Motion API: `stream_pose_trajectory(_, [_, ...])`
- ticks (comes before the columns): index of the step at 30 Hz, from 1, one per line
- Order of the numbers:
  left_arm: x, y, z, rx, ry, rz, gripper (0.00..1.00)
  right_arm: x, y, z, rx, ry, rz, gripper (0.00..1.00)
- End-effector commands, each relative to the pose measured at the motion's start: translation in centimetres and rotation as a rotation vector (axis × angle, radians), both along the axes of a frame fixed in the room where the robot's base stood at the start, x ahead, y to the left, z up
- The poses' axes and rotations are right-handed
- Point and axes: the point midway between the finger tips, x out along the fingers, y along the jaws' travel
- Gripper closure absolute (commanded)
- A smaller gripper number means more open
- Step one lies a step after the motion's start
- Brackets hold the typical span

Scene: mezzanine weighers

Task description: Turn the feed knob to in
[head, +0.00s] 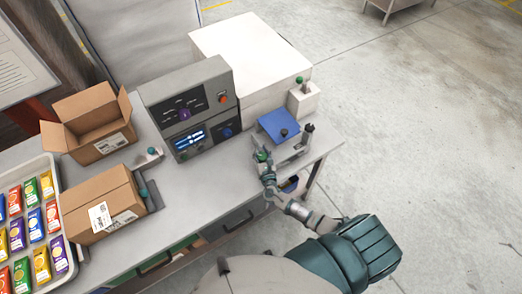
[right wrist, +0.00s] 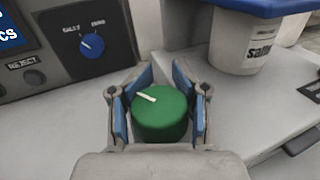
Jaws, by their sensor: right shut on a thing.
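A green knob (right wrist: 160,115) with a white pointer line stands between the blue finger pads of my right gripper (right wrist: 160,105) in the right wrist view. The gripper is shut on it. The pointer slants to the upper left. No feed label shows beside it, and its base is hidden by the gripper. In the head view my right gripper (head: 264,166) is over the bench, right of the grey control unit, with the green knob (head: 262,156) at its tip. My left gripper is not in view.
The grey control unit (head: 160,103) carries a purple knob (head: 184,114), an orange button (head: 222,98) and a blue knob (head: 227,133). A blue-topped scale (head: 276,124) stands close to my gripper. Cardboard boxes (head: 96,205) and a tray of packets (head: 66,245) fill the left.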

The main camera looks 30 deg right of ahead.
Motion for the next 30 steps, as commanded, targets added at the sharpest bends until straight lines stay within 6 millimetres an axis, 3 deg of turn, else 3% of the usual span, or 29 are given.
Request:
stream_pose_trajectory(1, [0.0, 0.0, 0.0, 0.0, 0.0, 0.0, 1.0, -0.5, 0.3, -0.9, 0.004, 0.018, 0.007, 0.58])
stream_pose_trajectory(3, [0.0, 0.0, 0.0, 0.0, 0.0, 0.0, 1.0, -0.5, 0.3, -0.8, 0.002, 0.017, 0.007, 0.44])
stream_pose_trajectory(17, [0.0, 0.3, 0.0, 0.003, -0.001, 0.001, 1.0, -0.6, 0.1, -0.4, 0.0, 0.008, 0.002, 0.44])
stream_pose_trajectory(20, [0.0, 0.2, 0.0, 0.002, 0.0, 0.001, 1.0, -1.8, 0.4, -0.5, 0.0, 0.009, 0.003, 0.44])
stream_pose_trajectory(30, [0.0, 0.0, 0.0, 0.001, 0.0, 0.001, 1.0, -9.0, 2.3, -0.6, 0.001, 0.012, 0.003, 0.44])
